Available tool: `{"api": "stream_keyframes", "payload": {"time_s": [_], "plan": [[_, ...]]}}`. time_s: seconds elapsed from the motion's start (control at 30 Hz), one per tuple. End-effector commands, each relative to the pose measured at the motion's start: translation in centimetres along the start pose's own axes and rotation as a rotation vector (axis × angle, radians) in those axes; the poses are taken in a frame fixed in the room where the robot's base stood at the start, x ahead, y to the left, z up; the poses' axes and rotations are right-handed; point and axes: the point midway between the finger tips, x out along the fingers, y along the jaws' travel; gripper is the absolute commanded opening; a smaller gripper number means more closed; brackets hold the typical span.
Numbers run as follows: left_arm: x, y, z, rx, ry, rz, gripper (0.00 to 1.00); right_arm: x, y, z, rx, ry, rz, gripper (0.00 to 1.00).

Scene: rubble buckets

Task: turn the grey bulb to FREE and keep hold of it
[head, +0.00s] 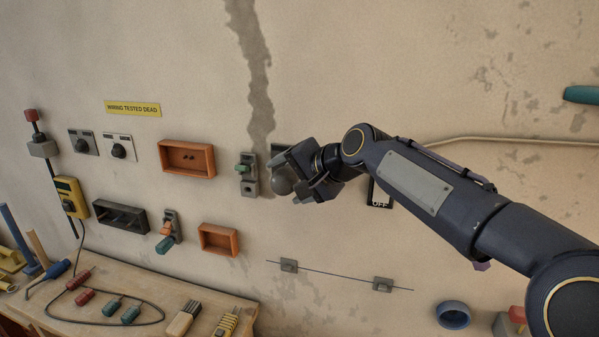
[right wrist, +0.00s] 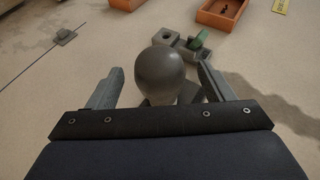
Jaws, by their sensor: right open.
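The grey bulb (head: 282,184) sticks out from the wall, right of the switch with the green lever, and is partly covered by my right gripper in the head view. In the right wrist view the bulb (right wrist: 160,74) is round and dark grey, standing between the two fingers. My right gripper (head: 305,172) is open, with one finger on each side of the bulb and gaps visible in the right wrist view (right wrist: 160,88). The bulb's mount and any FREE mark are hidden. My left gripper is not in view.
A green-levered switch (head: 247,172) is close left of the bulb. Orange boxes (head: 187,142) hang further left. An "OFF" panel (head: 380,198) is partly behind my right arm. A bench with tools (head: 130,290) stands low at left.

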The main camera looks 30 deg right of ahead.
Motion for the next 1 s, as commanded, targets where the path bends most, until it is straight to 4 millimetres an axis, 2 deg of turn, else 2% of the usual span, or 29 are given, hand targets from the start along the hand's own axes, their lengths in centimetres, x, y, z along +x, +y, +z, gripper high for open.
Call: {"api": "stream_keyframes", "payload": {"time_s": [0.2, 0.5, 0.87, 0.9, 1.0], "plan": [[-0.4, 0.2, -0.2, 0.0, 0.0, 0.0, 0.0, 2.0, 0.0, 0.0, 0.0, -0.001, 0.001, 0.75], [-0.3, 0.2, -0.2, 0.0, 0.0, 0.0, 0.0, 2.2, 0.0, 0.0, -0.001, 0.001, 0.0, 0.75], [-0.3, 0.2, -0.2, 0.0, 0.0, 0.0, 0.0, 2.2, 0.0, 0.0, -0.001, 0.001, 0.0, 0.29], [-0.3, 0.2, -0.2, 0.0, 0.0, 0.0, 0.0, 2.2, 0.0, 0.0, -0.001, 0.001, 0.0, 0.46], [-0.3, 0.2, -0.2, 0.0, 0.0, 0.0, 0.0, 2.2, 0.0, 0.0, -0.001, 0.001, 0.0, 0.33]]}}
